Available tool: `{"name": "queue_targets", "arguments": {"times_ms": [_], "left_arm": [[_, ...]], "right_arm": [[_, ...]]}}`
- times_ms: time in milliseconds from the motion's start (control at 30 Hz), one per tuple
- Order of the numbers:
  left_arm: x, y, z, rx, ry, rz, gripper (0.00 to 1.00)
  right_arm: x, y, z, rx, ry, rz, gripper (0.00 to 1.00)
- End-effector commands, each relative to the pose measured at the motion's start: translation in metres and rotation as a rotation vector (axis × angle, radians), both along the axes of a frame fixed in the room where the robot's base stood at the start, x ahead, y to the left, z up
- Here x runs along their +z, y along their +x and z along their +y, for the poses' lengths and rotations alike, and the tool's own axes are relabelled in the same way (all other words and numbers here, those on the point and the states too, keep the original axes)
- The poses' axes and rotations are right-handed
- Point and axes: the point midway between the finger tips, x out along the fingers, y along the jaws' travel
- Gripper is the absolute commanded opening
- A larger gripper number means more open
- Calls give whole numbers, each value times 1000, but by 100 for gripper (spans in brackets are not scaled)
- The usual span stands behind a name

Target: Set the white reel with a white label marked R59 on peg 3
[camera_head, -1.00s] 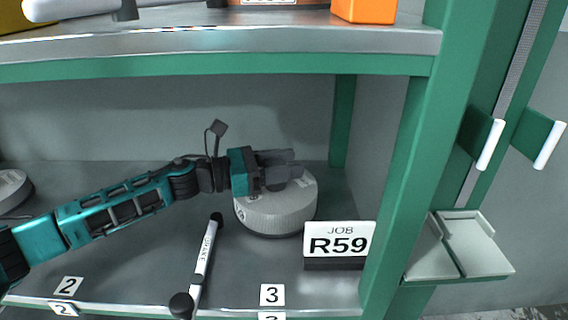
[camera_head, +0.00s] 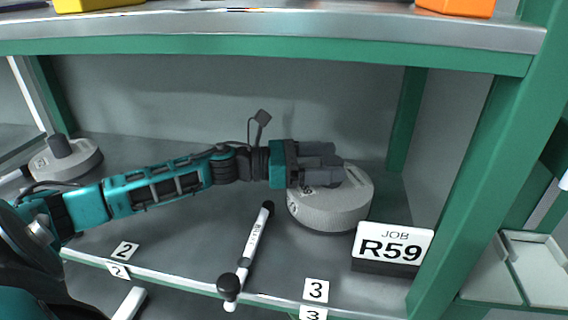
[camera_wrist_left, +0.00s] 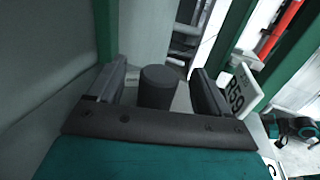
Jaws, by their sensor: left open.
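A white, ribbed round reel (camera_head: 335,215) lies flat at place 3, behind the "3" tag (camera_head: 316,290), with part of a mark showing on its side. A white card marked JOB R59 (camera_head: 393,246) stands just right of it. My left gripper (camera_head: 335,170) is over the reel's top and hides its middle. In the left wrist view my open fingers (camera_wrist_left: 157,90) stand on either side of a dark round post (camera_wrist_left: 158,86), with gaps visible. I cannot tell whether this post is peg 3 or part of the reel. My right gripper is out of view.
A white lever (camera_head: 253,245) with dark ends stands in front of the reel. Another round grey piece with a dark post (camera_head: 65,160) is at the far left, beyond the "2" tag (camera_head: 124,252). The upper shelf (camera_head: 270,40) and green right post (camera_head: 480,190) bound the bay.

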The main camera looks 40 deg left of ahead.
Motion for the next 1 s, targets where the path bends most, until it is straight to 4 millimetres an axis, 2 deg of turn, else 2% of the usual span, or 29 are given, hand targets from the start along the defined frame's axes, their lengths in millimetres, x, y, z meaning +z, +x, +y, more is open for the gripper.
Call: {"name": "queue_targets", "arguments": {"times_ms": [600, 1000], "left_arm": [[0, -48, 55, -2, 0, 1, 79], [1, -63, 72, -2, -2, -1, 79]], "right_arm": [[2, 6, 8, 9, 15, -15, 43], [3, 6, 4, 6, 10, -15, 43]]}}
